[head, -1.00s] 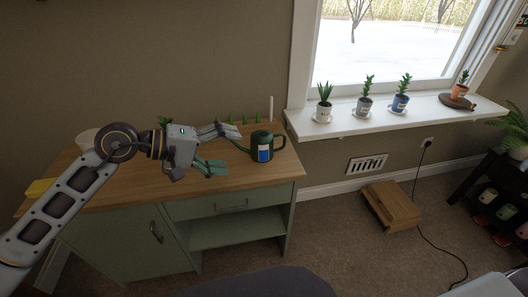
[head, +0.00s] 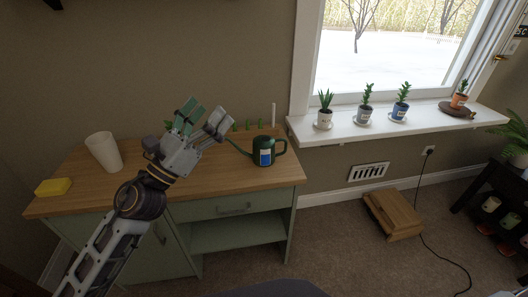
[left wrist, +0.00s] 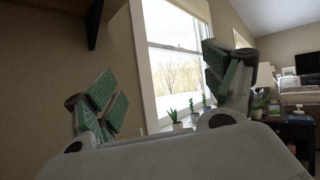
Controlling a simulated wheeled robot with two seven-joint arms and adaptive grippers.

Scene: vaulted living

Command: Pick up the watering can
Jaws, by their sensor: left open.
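The dark green watering can (head: 265,152) stands upright on the right part of the wooden cabinet top (head: 230,174). It has a blue and white label on its front, its spout points left and its handle is on the right. My left gripper (head: 203,112) is open and empty, above the cabinet and to the left of the can, with its fingers pointing up and away. The left wrist view shows the spread green-padded fingers (left wrist: 160,85) with nothing between them; the can does not show there. My right gripper is not in view.
A white cup (head: 104,152) and a yellow sponge (head: 53,187) are on the cabinet's left part. Small green plants stand along its back edge. The window sill (head: 385,122) holds several potted plants. A wooden step (head: 393,214) is on the floor at right.

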